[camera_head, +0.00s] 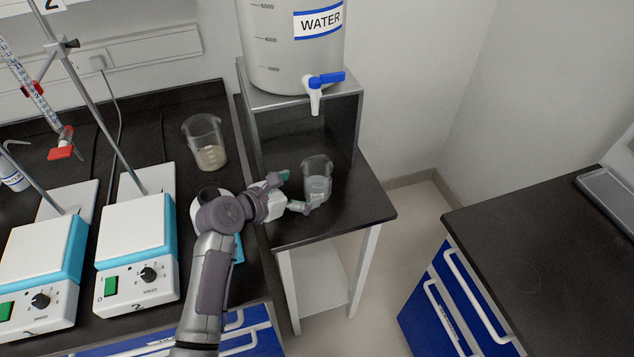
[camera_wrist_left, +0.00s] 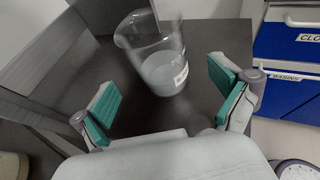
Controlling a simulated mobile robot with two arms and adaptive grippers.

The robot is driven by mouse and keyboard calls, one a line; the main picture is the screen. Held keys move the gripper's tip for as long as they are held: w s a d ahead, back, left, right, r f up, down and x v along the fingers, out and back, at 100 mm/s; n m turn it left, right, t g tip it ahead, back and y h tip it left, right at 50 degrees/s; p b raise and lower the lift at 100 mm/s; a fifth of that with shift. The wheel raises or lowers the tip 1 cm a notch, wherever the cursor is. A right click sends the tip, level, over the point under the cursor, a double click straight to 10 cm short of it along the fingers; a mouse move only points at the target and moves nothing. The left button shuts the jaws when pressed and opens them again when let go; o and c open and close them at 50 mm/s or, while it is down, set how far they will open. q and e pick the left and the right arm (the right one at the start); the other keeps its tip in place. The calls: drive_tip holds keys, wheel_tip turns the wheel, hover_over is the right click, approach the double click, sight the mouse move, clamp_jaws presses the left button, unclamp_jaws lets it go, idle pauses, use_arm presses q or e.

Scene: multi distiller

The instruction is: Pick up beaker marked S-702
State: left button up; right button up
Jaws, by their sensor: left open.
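A clear glass beaker (camera_head: 317,184) with liquid stands upright on the small dark side table (camera_head: 372,204), in front of the water tank's stand. In the left wrist view the beaker (camera_wrist_left: 158,70) carries a white label at its right side, too small to read. My left gripper (camera_head: 298,190) is open just left of the beaker. In the wrist view the green-padded fingers (camera_wrist_left: 168,95) are spread, with the beaker ahead between their lines and nothing held. Another beaker (camera_head: 206,145), with a cloudy content, stands on the left bench; its marking cannot be read. My right gripper is not in view.
The water tank (camera_head: 285,45) with a blue-handled tap (camera_head: 318,88) sits on a metal stand (camera_head: 300,110) behind the beaker. Two stirrer hotplates (camera_head: 135,240) stand on the left bench. A dark-topped blue cabinet (camera_head: 530,260) is at the right.

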sight(306, 185)
use_arm(q)
drive_tip(key=x, duration=0.5)
drive_tip(key=shift+w, duration=0.1)
drive_tip(key=shift+w+d, duration=0.15)
drive_tip(key=shift+d, duration=0.1)
drive_tip(key=c, duration=1.4)
drive_tip(key=shift+c, duration=0.7)
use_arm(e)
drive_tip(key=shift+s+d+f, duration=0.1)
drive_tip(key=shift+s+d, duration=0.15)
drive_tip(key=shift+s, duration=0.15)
use_arm(q)
drive_tip(key=shift+r, duration=0.1)
